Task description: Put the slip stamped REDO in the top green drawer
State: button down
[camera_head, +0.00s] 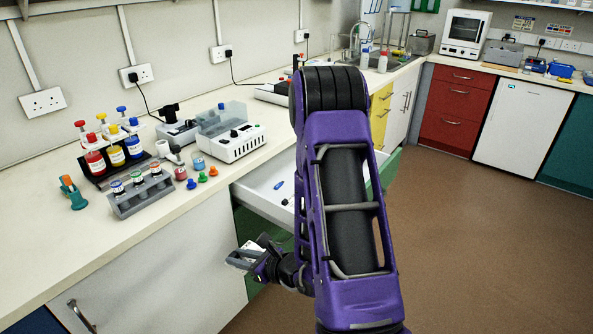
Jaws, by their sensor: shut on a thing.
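The top green drawer (257,193) is pulled open from the bench. Its pale inside shows left of my arm, and part of its green front (389,170) shows to the right. My arm hides much of the drawer. My gripper (243,257) is low at the drawer's near left side, outside it, in front of the cabinet. It is shut on a small whitish piece (252,246), which looks like the slip. Any stamp on it is too small to read.
A small blue item (279,185) lies in the drawer. On the bench (170,236) are a bottle rack (118,158), a grey vial rack (140,195), loose coloured caps and a white instrument (234,143). The brown floor (455,240) at right is clear.

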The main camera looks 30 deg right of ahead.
aim_at(284, 175)
jog(key=i+j+z, duration=0.1)
jog(key=i+z, duration=0.25)
jog(key=i+j+z, duration=0.15)
jog(key=i+z, duration=0.15)
jog(key=i+j+z, duration=0.1)
jog(key=z, duration=0.3)
jog(key=j, duration=0.1)
